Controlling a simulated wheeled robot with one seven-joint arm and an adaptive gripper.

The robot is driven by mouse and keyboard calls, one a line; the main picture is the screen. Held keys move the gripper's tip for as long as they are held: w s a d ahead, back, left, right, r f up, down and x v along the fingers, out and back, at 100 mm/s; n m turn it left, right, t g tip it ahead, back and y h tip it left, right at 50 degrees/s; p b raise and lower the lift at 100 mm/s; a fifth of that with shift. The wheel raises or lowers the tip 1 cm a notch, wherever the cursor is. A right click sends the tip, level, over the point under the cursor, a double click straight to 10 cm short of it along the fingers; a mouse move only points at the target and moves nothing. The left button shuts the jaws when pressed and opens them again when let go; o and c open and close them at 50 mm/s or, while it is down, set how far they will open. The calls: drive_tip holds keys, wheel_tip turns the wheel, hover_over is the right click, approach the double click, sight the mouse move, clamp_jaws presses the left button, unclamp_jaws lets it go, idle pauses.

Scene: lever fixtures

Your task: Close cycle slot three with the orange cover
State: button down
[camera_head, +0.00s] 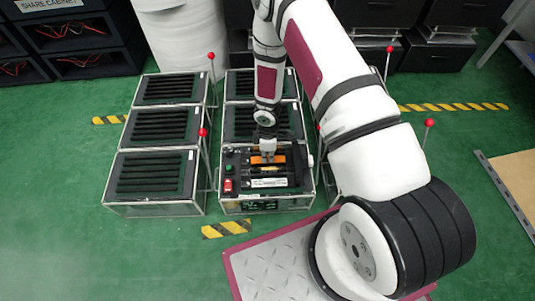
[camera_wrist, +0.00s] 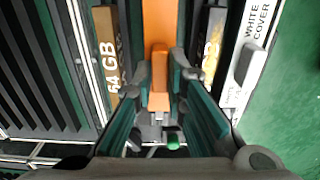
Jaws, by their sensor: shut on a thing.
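The orange cover (camera_head: 277,160) is a long narrow strip in the open front-middle unit (camera_head: 240,205). In the wrist view the orange cover (camera_wrist: 159,22) runs away from me with a raised block-shaped handle between my fingers. My gripper (camera_head: 267,155) points down over it and is shut on this handle; the fingers also show in the wrist view (camera_wrist: 160,88). The strip lies among dark slots, and I cannot tell which slot is number three or whether the cover is fully seated.
A gold "64 GB" module (camera_wrist: 107,50) lies left of the cover, another gold module (camera_wrist: 213,45) right of it. A white strip marked "WHITE COVER" (camera_wrist: 253,35) is farther right. A red button (camera_head: 228,186) is on the unit's left panel. Red-tipped levers (camera_head: 203,132) stand beside the units.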

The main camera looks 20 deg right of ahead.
drive_tip(key=shift+f, duration=0.25)
drive_tip(key=c, duration=1.5)
unclamp_jaws()
drive_tip(key=shift+c, duration=0.2)
drive_tip(key=shift+r, duration=0.1)
wheel_tip(320, 180, up, 12)
